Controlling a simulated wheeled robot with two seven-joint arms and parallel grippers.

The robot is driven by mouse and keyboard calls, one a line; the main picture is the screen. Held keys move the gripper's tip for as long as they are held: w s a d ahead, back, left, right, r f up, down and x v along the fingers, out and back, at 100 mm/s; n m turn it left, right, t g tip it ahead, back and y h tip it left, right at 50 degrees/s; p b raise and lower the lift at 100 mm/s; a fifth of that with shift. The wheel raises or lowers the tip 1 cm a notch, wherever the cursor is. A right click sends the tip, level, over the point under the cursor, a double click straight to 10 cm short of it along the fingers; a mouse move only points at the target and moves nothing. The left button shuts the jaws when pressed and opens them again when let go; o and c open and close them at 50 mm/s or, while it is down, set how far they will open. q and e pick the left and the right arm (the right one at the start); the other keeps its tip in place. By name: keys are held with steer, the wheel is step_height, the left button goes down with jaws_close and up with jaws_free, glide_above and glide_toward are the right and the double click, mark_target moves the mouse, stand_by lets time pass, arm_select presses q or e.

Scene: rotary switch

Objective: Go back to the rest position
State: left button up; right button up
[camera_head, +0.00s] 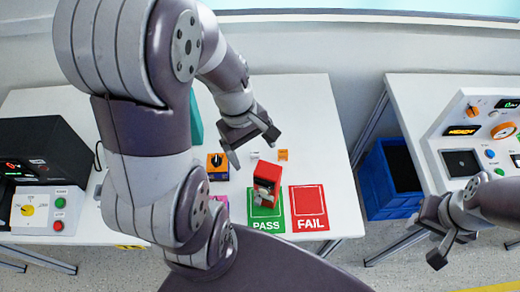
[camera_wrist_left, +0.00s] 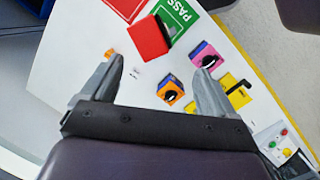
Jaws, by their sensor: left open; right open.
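My left gripper (camera_head: 254,149) is open and empty above the middle table, behind the red switch box. Its two fingers are spread apart in the left wrist view (camera_wrist_left: 158,68), with nothing between them in grip. The red switch box (camera_head: 267,178) stands on the green PASS mat (camera_head: 262,214), and also shows in the wrist view (camera_wrist_left: 147,41). An orange switch box (camera_head: 217,168) stands left of the red one, apart from it. My right gripper (camera_head: 436,235) is open and empty at the right, in front of the right-hand table.
The red FAIL mat (camera_head: 309,206) is bare. In the wrist view a purple-pink box (camera_wrist_left: 205,53) and a yellow box (camera_wrist_left: 238,92) stand near the table edge. A black device (camera_head: 42,150) is at left, a blue bin (camera_head: 380,190) between tables, and a control panel (camera_head: 485,135) at right.

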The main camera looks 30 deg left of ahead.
arm_select(q)
steer(key=d+m, duration=0.1)
steer(key=m, duration=0.2)
steer(key=d+m+y, duration=0.1)
steer(key=m, duration=0.3)
steer(key=m+t+y, duration=0.1)
steer(key=m, duration=0.3)
steer(key=shift+w+d+f, duration=0.3)
steer(key=shift+w+d, duration=0.1)
steer(key=shift+w+d+m, duration=0.1)
steer(key=shift+d+m, duration=0.2)
steer(key=shift+m, duration=0.7)
steer(key=shift+a, duration=0.15)
